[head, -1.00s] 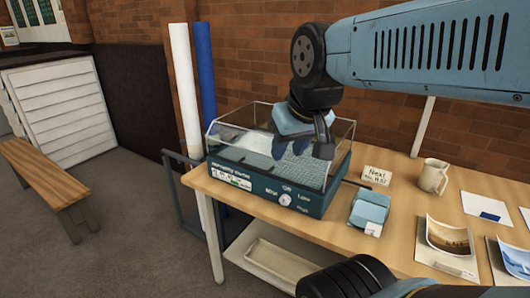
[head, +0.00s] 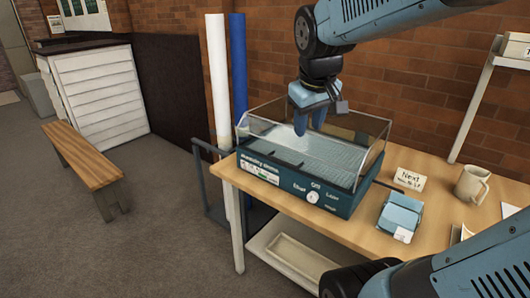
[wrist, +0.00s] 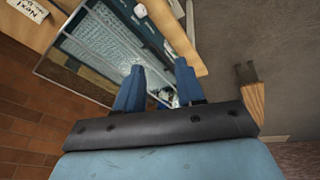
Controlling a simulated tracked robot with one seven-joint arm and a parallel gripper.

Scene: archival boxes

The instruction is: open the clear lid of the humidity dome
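The humidity dome has a teal base (head: 300,190) with a dial and printed labels on its front. It stands on the left end of the wooden table. Its clear lid (head: 372,150) shows as thin transparent panels with dark edges; I cannot tell whether it is fully seated. A pale grid shows inside. My gripper (head: 309,130) is over the dome's back half, fingers pointing down, apart and empty. Whether the fingertips touch the lid is unclear. In the wrist view, the open fingers (wrist: 159,66) are beside the dome's grid floor (wrist: 105,40).
A "Next" card (head: 409,180), a blue box (head: 401,215) and a mug (head: 472,183) stand right of the dome on the table (head: 350,237). White and blue rolls (head: 238,90) stand at its left end. A brick wall is behind. A wooden bench (head: 85,165) is far left.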

